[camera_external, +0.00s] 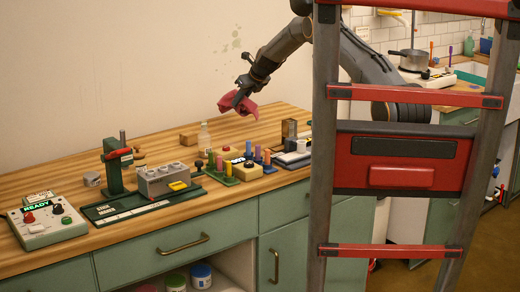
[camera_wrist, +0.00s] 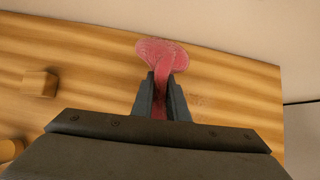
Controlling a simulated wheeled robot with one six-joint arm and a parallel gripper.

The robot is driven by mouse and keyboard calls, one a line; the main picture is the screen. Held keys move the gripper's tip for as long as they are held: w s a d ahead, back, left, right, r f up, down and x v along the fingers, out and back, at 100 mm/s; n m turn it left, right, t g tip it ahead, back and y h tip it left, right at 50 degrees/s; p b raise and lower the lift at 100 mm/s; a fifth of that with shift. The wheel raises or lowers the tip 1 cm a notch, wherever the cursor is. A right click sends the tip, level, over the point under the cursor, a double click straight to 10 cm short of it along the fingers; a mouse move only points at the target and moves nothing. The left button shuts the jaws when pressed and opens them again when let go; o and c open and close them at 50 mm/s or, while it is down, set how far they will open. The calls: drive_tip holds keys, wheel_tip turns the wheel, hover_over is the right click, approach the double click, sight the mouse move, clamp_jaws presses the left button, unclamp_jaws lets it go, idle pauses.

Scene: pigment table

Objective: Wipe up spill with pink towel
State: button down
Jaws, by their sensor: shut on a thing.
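The pink towel (camera_external: 240,104) is pinched in my gripper (camera_external: 238,97) and hangs in the air above the back of the wooden table. In the wrist view the towel (camera_wrist: 163,58) sticks out past the two dark fingertips (camera_wrist: 161,82), bunched between them, with its far end spread. My gripper is shut on it. Faint darker specks (camera_wrist: 201,100) show on the wood right of the fingers; I cannot tell whether they are a spill.
A wooden block (camera_wrist: 40,84) sits left of my gripper. The wood around the towel looks clear.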

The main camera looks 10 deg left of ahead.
wheel_tip(320, 180, down, 6)
drive_tip(key=b, duration=0.2)
drive_tip(key=shift+r+b, duration=0.15)
drive_tip(key=shift+b, duration=0.2)
drive_tip(key=c, duration=1)
unclamp_jaws()
drive_tip(key=shift+f+b, duration=0.75)
drive_tip(key=shift+f, duration=0.5)
drive_tip(key=shift+r, duration=0.1)
clamp_jaws()
